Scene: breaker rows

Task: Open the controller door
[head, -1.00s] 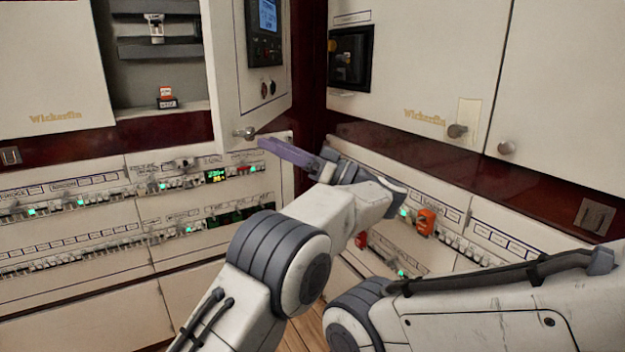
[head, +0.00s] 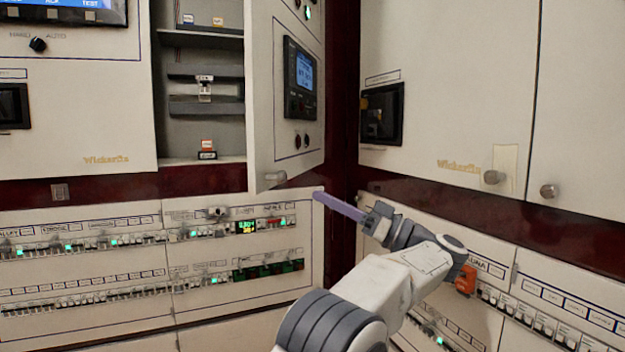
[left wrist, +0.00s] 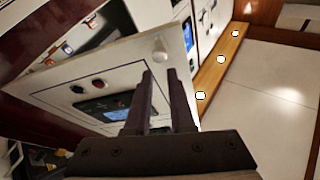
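The controller door (head: 262,100), a cream panel with a blue-lit display, stands swung out in the head view. The cabinet's inside shelves (head: 200,100) show to its left. Its round knob (head: 272,178) is at the lower left corner of the door. The door also shows, turned over, in the left wrist view (left wrist: 60,92), with the knob (left wrist: 160,50) just beyond my fingertips. My left gripper (head: 318,194) is to the right of and slightly below the knob, apart from it. Its two fingers (left wrist: 159,72) have an empty gap between them. My right gripper is out of view.
A right-hand cabinet wall with a knob (head: 491,177) and a black handle recess (head: 382,113) stands close by. Breaker rows (head: 85,245) run below the door, and more, with an orange device (head: 466,280), lie below right.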

